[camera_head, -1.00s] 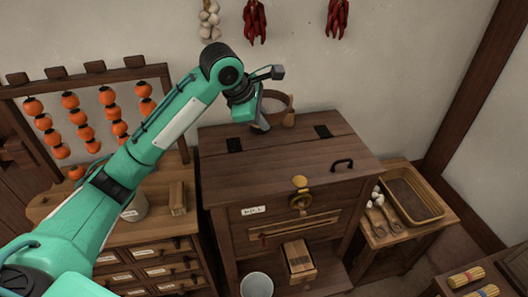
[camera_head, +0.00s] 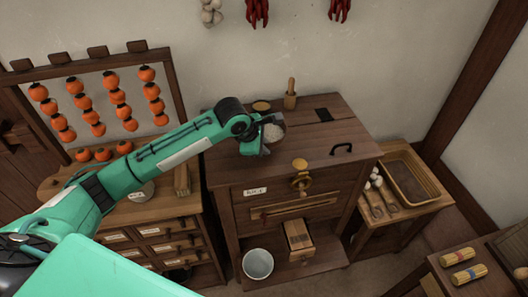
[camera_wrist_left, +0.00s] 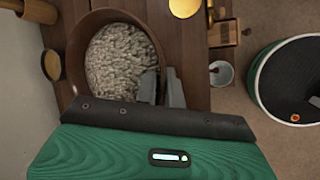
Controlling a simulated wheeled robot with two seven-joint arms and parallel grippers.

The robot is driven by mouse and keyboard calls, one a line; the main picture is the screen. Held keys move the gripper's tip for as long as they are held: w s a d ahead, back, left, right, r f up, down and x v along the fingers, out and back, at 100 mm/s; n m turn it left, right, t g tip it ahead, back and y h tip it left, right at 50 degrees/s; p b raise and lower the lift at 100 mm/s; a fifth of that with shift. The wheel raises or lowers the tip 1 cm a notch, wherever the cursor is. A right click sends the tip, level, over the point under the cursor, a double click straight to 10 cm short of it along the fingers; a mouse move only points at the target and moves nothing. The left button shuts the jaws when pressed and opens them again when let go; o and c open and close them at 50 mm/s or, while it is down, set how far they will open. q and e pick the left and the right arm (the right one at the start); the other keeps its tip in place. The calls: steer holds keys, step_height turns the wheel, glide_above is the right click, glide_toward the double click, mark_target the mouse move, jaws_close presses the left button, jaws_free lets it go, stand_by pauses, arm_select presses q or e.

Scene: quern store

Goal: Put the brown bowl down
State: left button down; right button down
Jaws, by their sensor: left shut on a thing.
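The brown bowl (camera_head: 281,121) is at the left part of the top of the wooden chest (camera_head: 309,140). It holds pale, grain-like stuff, which shows clearly in the left wrist view inside the bowl's brown rim (camera_wrist_left: 72,52). My left gripper (camera_head: 264,138) is shut on the bowl's near rim; its grey fingers (camera_wrist_left: 161,88) show at the wall in the wrist view. The bowl looks about level. My arm partly covers it in the head view, and I cannot tell whether its base touches the chest. My right gripper is not in view.
Behind the bowl, a small yellowish disc (camera_head: 262,106) and a wooden holder (camera_head: 290,101) stand on the chest. The chest's right top is mostly clear. A pale bucket (camera_head: 258,264) stands below.

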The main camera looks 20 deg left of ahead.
arm_select(q)
step_height(320, 180, down, 3)
steer(key=shift+f+p, duration=0.15)
steer(key=shift+p, duration=0.15)
steer(key=c, duration=1.5)
jaws_free()
steer(key=b+v, duration=0.2)
steer(key=v, duration=1)
